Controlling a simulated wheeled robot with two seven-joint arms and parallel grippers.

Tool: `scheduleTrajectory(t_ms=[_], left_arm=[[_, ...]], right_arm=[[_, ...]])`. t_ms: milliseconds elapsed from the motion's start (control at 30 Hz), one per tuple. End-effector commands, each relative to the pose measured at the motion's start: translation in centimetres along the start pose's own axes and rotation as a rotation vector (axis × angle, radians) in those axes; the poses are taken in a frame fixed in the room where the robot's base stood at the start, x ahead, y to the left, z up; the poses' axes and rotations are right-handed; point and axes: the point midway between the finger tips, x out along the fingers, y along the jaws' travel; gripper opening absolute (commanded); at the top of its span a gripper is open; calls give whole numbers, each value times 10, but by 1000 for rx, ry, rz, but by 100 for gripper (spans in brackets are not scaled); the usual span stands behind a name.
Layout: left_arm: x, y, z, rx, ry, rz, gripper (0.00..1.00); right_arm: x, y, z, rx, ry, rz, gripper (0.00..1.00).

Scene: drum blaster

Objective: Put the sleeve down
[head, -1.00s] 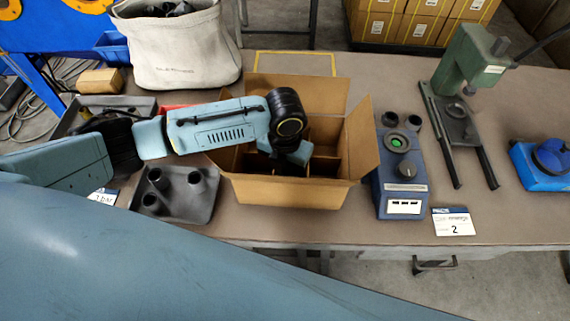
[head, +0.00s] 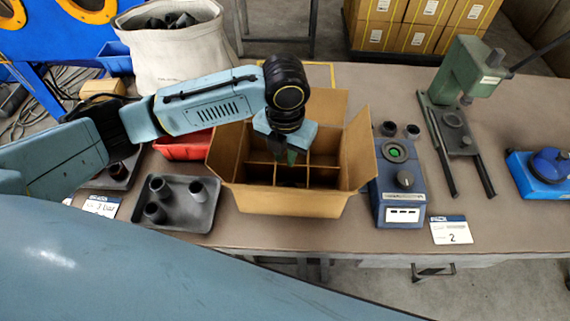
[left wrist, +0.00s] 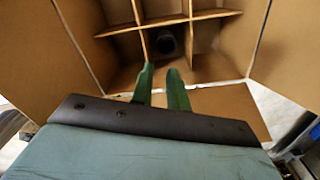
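My left gripper (head: 290,157) is above the open cardboard box (head: 292,203), pointing down, with nothing between its fingers. In the left wrist view its two green fingers (left wrist: 162,85) stand apart. A dark round sleeve (left wrist: 166,42) stands in one compartment of the box, just beyond the fingertips and not touching them as far as I can tell. In the head view the gripper partly hides the inside of the box. My right gripper is not in view.
A grey tray (head: 178,221) with several dark sleeves is left of the box, with a red bin (head: 183,150) behind it. A blue tester (head: 403,183) with two dark rings stands close on the right. A green press (head: 468,70) is farther right.

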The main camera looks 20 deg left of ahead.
Motion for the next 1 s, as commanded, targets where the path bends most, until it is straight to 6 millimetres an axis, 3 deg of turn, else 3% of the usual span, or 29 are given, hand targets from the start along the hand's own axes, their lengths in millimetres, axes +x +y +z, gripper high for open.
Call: scheduleTrajectory(t_ms=[200, 833, 1000], left_arm=[[-29, 0, 0, 0, -1, 1, 16], [-34, 0, 0, 0, 1, 0, 16], [-53, 0, 0, 0, 1, 0, 16]], right_arm=[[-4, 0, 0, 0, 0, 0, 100], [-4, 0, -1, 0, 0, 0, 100], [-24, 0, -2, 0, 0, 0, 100]])
